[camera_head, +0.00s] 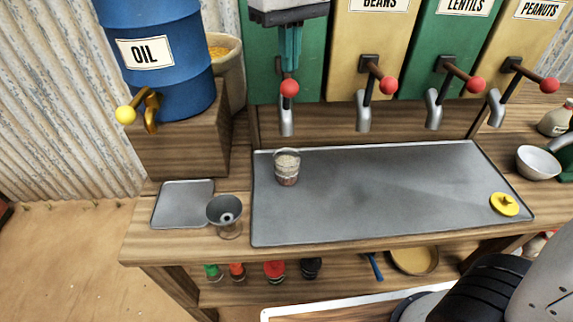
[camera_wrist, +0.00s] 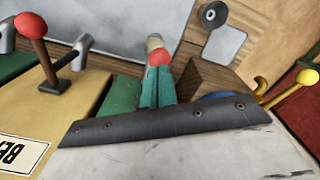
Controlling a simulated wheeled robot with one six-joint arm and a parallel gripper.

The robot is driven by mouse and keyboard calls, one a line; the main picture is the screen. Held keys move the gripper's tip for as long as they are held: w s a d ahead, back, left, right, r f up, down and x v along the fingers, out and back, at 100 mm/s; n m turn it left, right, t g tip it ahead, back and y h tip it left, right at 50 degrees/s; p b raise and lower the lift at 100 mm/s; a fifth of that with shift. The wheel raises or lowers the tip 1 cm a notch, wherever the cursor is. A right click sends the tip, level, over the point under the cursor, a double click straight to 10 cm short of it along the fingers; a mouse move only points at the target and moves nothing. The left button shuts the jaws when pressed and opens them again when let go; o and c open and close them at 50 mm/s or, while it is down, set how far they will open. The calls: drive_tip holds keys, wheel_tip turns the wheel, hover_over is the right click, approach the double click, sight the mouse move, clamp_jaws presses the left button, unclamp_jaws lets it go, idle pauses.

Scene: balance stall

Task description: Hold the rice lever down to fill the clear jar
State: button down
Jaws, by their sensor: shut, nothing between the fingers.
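The rice lever's red ball (camera_head: 289,88) shows in front of the left green dispenser, whose label is hidden behind my arm. My gripper (camera_head: 290,68) is shut and empty, its teal fingers pointing down at the ball. In the wrist view the fingertips (camera_wrist: 160,72) meet the red ball (camera_wrist: 159,57); contact looks likely, but I cannot tell how far the lever is pressed. The clear jar (camera_head: 287,176) stands upright on the grey tray under the metal spout (camera_head: 286,122). It holds a pale layer above a reddish-brown one. In the wrist view the jar (camera_wrist: 153,42) is partly hidden behind the ball.
Beans (camera_head: 363,112), lentils and peanuts spouts stand to the right. The blue oil barrel (camera_head: 160,70) with its yellow-knobbed tap is left. The tray's middle is clear.

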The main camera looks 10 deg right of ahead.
sight(290, 80)
idle(0.5)
wheel_tip(290, 80, down, 5)
drive_tip(key=shift+f, duration=0.2)
drive_tip(key=shift+r, duration=0.2)
drive_tip(key=shift+r, duration=0.1)
idle(1.2)
wheel_tip(290, 80, up, 5)
drive_tip(key=shift+f, duration=0.1)
idle(0.6)
drive_tip(key=s+d+f+m, duration=0.2)
drive_tip(key=s+d+f, duration=0.2)
drive_tip(key=s+d, duration=0.5)
drive_tip(key=s+d+f+m+t, duration=0.1)
drive_tip(key=s+d+f+m, duration=0.2)
drive_tip(key=s+d, duration=0.7)
drive_tip(key=shift+s+d+f+m, duration=0.3)
drive_tip(key=shift+d+f, duration=0.2)
drive_tip(key=shift+d, duration=0.35)
